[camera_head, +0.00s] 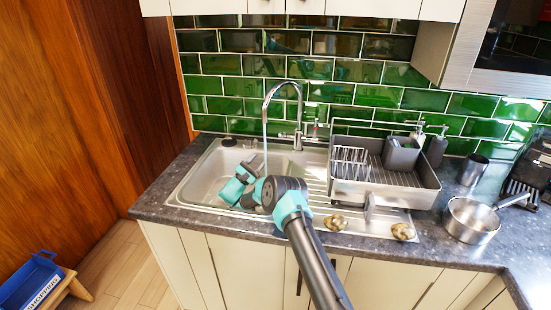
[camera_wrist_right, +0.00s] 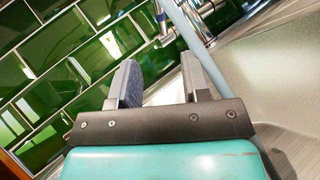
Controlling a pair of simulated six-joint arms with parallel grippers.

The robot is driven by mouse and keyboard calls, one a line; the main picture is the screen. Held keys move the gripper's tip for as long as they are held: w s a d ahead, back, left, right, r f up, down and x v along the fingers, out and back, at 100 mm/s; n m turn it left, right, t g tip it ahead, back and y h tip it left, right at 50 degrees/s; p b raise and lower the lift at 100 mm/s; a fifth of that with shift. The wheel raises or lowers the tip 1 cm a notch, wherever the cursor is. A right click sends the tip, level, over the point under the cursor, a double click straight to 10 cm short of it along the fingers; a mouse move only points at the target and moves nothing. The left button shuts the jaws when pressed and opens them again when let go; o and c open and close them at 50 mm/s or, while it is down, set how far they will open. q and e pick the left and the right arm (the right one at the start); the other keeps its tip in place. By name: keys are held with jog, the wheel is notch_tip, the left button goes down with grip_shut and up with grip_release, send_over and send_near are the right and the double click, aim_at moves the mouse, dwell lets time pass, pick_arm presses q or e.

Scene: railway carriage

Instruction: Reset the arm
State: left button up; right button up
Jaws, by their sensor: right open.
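My right arm reaches in from the bottom of the head view, and its gripper (camera_head: 252,160) is over the sink basin (camera_head: 205,175). In the right wrist view the two fingers of this gripper (camera_wrist_right: 158,85) stand apart with nothing between them. A chrome tap (camera_head: 298,115) arches over the basin. A pale blue stream (camera_head: 264,130) hangs from its spout close to the gripper. The stream also crosses the right wrist view (camera_wrist_right: 200,45), just beyond the right-hand finger. My left gripper is not in view.
A dish rack (camera_head: 425,195) stands right of the basin. Two brownish lumps (camera_head: 335,222) (camera_head: 403,231) lie near the counter's front. A steel saucepan (camera_head: 470,222) and a metal cup (camera_head: 473,169) are at the right. Green tiles (camera_head: 340,70) back the counter. A blue basket (camera_head: 30,283) sits low at left.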

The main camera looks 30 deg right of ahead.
jog(key=shift+a, duration=0.2)
dwell(0.5)
